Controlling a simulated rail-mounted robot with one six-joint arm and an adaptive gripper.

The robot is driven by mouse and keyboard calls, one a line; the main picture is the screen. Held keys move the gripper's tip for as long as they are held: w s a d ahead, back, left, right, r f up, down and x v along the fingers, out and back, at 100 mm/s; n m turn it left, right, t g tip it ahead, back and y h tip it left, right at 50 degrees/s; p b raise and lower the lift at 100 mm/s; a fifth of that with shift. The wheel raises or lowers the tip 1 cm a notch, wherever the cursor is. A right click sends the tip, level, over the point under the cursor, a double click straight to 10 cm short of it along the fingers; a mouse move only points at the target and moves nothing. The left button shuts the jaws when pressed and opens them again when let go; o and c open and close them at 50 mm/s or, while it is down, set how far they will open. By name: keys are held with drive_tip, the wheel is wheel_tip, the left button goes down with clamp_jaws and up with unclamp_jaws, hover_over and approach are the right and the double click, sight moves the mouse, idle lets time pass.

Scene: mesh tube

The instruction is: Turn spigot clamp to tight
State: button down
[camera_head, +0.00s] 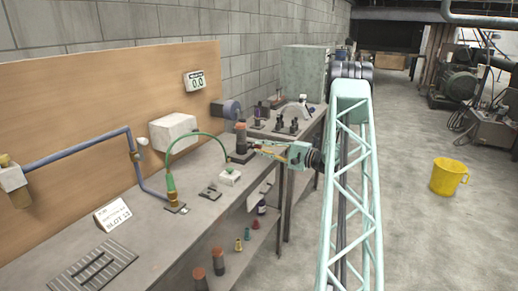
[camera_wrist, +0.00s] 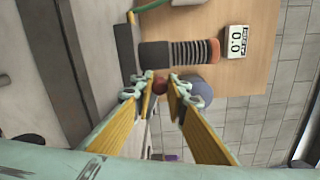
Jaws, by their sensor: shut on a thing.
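The upright spigot (camera_head: 241,138) is a dark cylinder with an orange-brown top on the bench. In the wrist view it lies sideways, with a dark end, a ribbed grey middle and an orange end (camera_wrist: 213,51). A small dark red knob (camera_wrist: 160,84), seemingly the spigot clamp, sits beside the spigot's dark end. My gripper (camera_head: 254,146) reaches in from the right at the spigot's base. In the wrist view its yellow-padded fingers (camera_wrist: 161,90) are shut on the red knob, one on each side. The knob's turned position cannot be read.
A display reading 0.0 (camera_head: 195,81) hangs on the wooden board. Dark fittings (camera_head: 280,125) stand behind. A yellow bucket (camera_head: 449,177) is on the floor.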

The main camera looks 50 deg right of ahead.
drive_tip(key=c, duration=2.5)
unclamp_jaws()
drive_tip(key=shift+c, duration=0.2)
drive_tip(key=shift+s, duration=0.2)
drive_tip(key=v, duration=1.1)
drive_tip(key=shift+s+d, duration=0.2)
drive_tip(key=shift+s, duration=0.1)
